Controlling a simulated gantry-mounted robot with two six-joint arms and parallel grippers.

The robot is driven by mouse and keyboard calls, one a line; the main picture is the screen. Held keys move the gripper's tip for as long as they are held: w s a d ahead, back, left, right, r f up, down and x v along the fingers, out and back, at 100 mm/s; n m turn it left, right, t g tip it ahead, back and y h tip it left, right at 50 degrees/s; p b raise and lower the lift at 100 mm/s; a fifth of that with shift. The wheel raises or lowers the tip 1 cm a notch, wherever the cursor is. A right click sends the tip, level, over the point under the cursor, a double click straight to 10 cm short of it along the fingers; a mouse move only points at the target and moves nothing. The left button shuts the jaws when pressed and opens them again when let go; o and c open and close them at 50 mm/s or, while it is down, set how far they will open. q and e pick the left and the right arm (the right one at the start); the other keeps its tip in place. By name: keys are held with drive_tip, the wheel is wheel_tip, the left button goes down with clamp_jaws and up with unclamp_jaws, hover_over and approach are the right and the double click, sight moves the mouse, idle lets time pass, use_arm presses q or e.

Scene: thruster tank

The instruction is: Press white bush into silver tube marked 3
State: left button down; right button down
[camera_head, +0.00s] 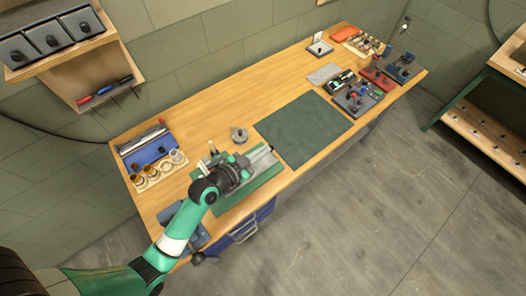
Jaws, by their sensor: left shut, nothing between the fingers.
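My left gripper (245,166) reaches in from the lower left over a green base plate (268,175). It is shut and empty. A silver-grey fixture (262,157) lies on the plate at the fingertips; I cannot tell whether they touch. No number 3 can be read on any part, so I cannot pick out the silver tube. A small pale upright piece (201,168) stands at the plate's left edge; I cannot tell whether it is the white bush. My arm and gripper hide the middle of the plate. My right gripper is out of view.
A wooden tray (146,184) with rings and a blue insert lies on the left of the bench. A round grey part (239,135) stands behind the plate. A dark green mat (303,130) to the right is bare. Several fixtures and tools crowd the bench's far right.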

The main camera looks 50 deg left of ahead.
use_arm(q)
drive_tip(key=shift+w+f, duration=0.15)
drive_tip(key=shift+f, duration=0.15)
